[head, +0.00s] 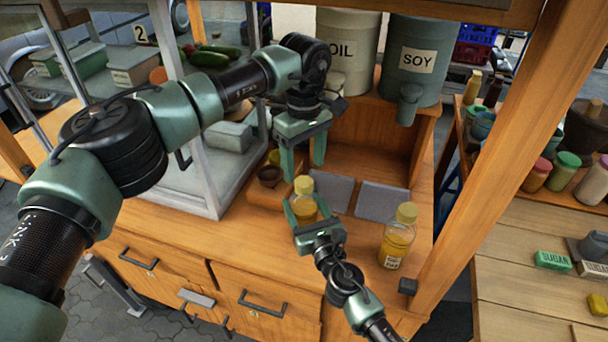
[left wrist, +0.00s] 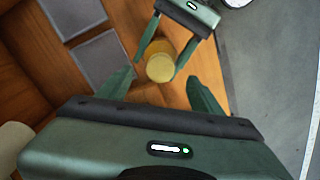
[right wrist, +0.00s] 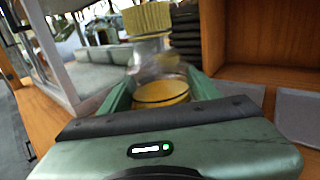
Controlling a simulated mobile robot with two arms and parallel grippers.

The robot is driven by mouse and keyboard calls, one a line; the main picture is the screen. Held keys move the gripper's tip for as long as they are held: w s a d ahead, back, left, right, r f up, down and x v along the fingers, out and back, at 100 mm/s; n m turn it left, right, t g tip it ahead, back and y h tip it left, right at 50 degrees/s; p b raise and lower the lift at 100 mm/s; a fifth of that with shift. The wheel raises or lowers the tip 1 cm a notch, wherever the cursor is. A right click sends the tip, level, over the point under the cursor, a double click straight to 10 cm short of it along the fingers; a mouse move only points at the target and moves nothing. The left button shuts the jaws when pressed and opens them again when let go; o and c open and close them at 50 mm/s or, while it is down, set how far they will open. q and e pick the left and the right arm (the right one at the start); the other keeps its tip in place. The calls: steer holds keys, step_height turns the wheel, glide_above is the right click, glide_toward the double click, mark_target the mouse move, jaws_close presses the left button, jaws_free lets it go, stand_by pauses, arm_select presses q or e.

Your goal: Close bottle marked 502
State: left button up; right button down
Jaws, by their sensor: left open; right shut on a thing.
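A clear bottle of yellow liquid (head: 306,211) with a yellow cap (head: 304,184) stands upright on the wooden counter. My right gripper (head: 304,207) is shut around its body; the right wrist view shows the liquid (right wrist: 161,92) between the fingers and the ribbed cap (right wrist: 148,18) at the top of the neck. I cannot tell how tight the cap is. My left gripper (head: 303,164) is open, pointing down above the cap, which shows beyond its fingers in the left wrist view (left wrist: 160,67). A similar capped bottle (head: 396,240) stands at right; its label is too small to read.
Two grey plates (head: 381,200) lie behind the bottles. The OIL (head: 346,55) and SOY (head: 417,60) containers stand on the shelf behind. Counter room lies between the two bottles.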

mark_target(309, 217)
arm_select(q)
step_height(309, 217, up, 8)
steer(key=shift+f, duration=0.25)
arm_select(e)
steer(key=shift+c, duration=1.4)
jaws_free()
steer(key=v, duration=0.7)
steer(key=shift+s+d, duration=0.15)
steer(key=shift+s, duration=0.25)
